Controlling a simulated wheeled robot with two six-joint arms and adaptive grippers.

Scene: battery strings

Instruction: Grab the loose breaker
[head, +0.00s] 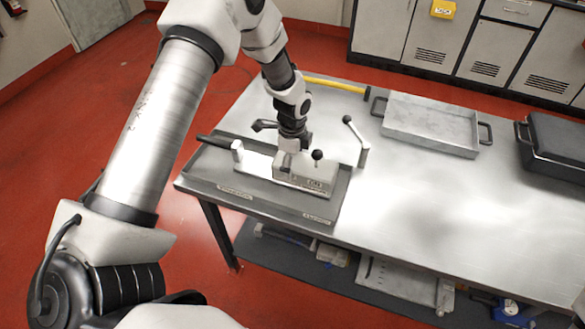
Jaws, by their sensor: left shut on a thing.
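A pale beige block with a black-knobbed lever, which looks like the breaker (308,176), sits on a dark grey board (213,170) at the table's left end. My left gripper (288,160) comes down from above onto the block's left part and is shut on it. The fingertips are small and partly merge with the block, so the exact grip point is hard to see. I cannot tell whether the block touches the board or is slightly raised. My right gripper is not in view.
A black-knobbed lever (356,136) stands just right of the block. A yellow bar (336,85) lies behind. A grey metal tray (430,122) and a black case (556,145) stand farther right. The metal table (450,210) is clear at front right.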

